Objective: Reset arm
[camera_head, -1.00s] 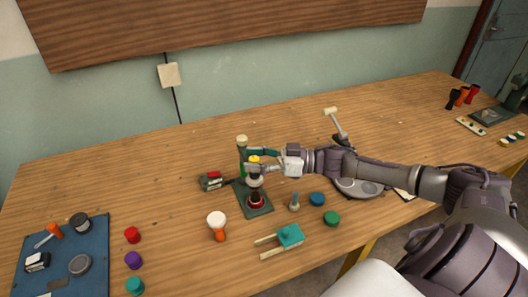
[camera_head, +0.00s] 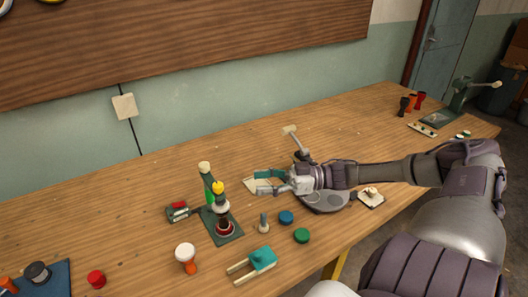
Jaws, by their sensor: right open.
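My right gripper (camera_head: 259,182) reaches in from the right and hangs above the wooden table (camera_head: 330,140). Its jaws are open with nothing between them. It is to the right of a small green press (camera_head: 208,185) and apart from it. The press has a yellow-topped part (camera_head: 218,187) above a dark red piece (camera_head: 224,227) on its green base (camera_head: 222,239). My left gripper is not in view.
A white and orange goblet drum (camera_head: 186,257), a teal clamp (camera_head: 262,259), a blue disc (camera_head: 286,217) and a green disc (camera_head: 302,236) lie in front. A grey round-ended stand (camera_head: 325,201) is under my right arm. Dark and red drums (camera_head: 412,101) stand far right.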

